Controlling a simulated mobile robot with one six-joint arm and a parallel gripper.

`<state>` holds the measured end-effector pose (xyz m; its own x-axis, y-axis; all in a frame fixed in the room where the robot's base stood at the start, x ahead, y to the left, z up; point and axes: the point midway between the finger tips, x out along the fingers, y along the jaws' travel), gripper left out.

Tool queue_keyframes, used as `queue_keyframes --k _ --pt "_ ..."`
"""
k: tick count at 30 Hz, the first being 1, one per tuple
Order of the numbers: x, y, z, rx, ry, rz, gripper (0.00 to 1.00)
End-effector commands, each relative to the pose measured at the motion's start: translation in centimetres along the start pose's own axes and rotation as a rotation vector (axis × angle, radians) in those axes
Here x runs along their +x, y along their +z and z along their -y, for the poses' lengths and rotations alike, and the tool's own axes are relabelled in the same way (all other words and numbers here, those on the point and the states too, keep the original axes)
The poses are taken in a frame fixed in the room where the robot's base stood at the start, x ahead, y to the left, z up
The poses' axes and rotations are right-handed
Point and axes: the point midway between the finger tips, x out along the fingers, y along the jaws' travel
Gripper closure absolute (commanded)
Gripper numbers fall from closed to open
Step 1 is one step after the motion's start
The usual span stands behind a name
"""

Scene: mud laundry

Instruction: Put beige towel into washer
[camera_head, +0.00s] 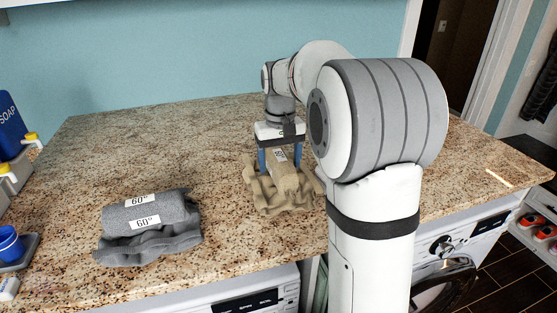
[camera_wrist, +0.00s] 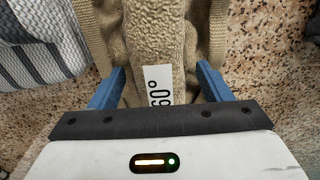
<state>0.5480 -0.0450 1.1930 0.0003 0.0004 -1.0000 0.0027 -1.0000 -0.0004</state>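The beige towel (camera_head: 285,190) lies rumpled on the granite counter, with a rolled part on top bearing a white "60°" label. It also fills the upper middle of the wrist view (camera_wrist: 155,35). My gripper (camera_head: 280,168) points down over it, its blue fingers on either side of the roll. In the wrist view the fingers (camera_wrist: 160,68) are spread apart, and I see no clear squeeze on the cloth. A white washer (camera_head: 462,243) stands under the counter at right, its round door (camera_head: 447,291) swung open. My arm hides part of it.
Grey towels (camera_head: 150,225) with "60°" labels lie at the counter's left. A blue soap bottle (camera_head: 10,125) and a blue cup (camera_head: 10,243) stand at the far left edge. Another white machine (camera_head: 250,302) is below the counter. The counter between the towels is clear.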

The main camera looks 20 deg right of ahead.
Motion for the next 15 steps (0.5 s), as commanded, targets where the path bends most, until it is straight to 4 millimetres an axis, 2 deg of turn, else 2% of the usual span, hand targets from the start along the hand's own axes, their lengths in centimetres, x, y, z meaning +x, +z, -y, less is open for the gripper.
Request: queue_keyframes --k 9,11,15 --pt "-0.6 0.0 -0.1 0.001 0.0 -0.001 0.29" --pt "-1.3 -0.1 -0.1 0.001 0.0 -0.004 0.29" --pt "-4.0 -0.1 -0.1 0.001 0.001 -0.006 0.29"
